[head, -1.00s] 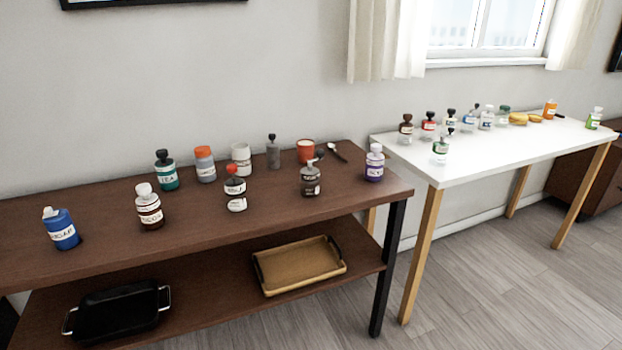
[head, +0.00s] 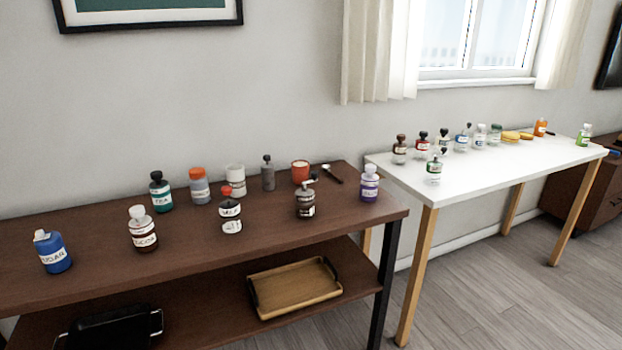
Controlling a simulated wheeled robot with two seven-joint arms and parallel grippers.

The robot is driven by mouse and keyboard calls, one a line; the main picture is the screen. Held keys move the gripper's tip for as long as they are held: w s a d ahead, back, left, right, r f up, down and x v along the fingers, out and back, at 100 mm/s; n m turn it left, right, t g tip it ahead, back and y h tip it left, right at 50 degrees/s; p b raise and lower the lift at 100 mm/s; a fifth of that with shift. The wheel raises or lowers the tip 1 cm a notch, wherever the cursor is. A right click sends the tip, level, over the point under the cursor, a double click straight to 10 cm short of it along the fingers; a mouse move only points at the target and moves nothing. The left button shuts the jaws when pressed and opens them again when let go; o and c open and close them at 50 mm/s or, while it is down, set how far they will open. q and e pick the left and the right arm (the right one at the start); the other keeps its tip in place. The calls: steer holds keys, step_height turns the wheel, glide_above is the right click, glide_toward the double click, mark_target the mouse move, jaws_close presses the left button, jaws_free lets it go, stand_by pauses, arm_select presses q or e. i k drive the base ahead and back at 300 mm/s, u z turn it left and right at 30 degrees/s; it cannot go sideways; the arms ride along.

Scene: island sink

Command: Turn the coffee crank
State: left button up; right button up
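A small dark grinder-like jar with a label and a crank arm on top (head: 305,202) stands upright on the brown wooden table (head: 190,243), right of its middle. Its crank ends in a dark knob pointing up and to the right. The label is too small to read surely. Neither of my grippers is in the head view, and nothing touches the jar.
Around it stand a purple-labelled bottle (head: 369,184), a red-capped jar (head: 230,211), an orange-red cup (head: 300,172), a grey bottle (head: 268,174) and a spoon (head: 332,174). A tray (head: 294,289) lies on the lower shelf. A white table (head: 480,183) with several bottles stands right.

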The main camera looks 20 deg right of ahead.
mark_target(314, 174)
steer(key=z, duration=0.5)
steer(key=k, duration=0.6)
steer(key=z, duration=1.15)
steer(key=i, duration=1.1)
steer(key=u, duration=0.75)
steer(key=i, duration=0.9)
steer(key=u, duration=0.9)
